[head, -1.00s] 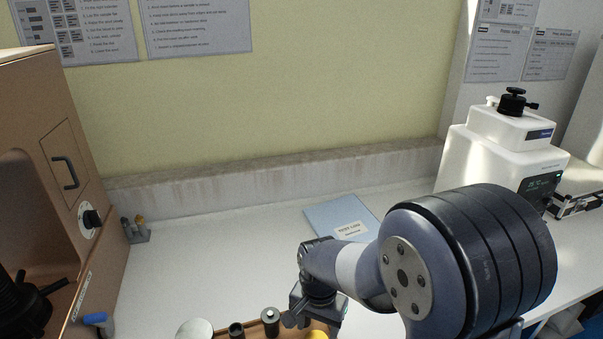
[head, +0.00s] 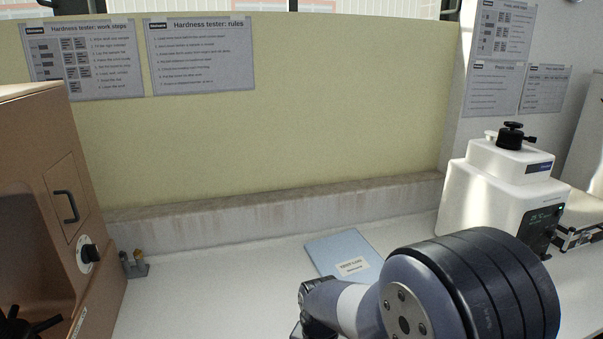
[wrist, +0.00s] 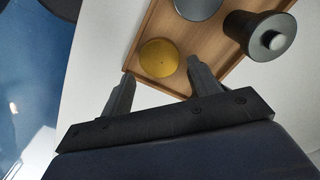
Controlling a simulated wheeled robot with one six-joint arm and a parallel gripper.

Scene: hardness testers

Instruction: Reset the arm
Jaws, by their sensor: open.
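My gripper (wrist: 162,92) is open in the wrist view, with its two fingers spread and nothing between them. It is above the white bench top near the edge of a wooden tray (wrist: 139,72). A yellow round piece (wrist: 159,57) lies in the tray just beyond the fingertips. A black cylinder with a light metal tip (wrist: 262,36) and a grey round piece (wrist: 198,6) are in the tray farther on. In the head view my arm fills the lower right, and the fingers are below the picture's edge.
A brown hardness tester (head: 50,190) stands at the left and a white machine (head: 497,195) at the right. A blue folder (head: 343,252) lies on the white bench (head: 220,285). A small grey holder (head: 134,265) sits beside the brown tester.

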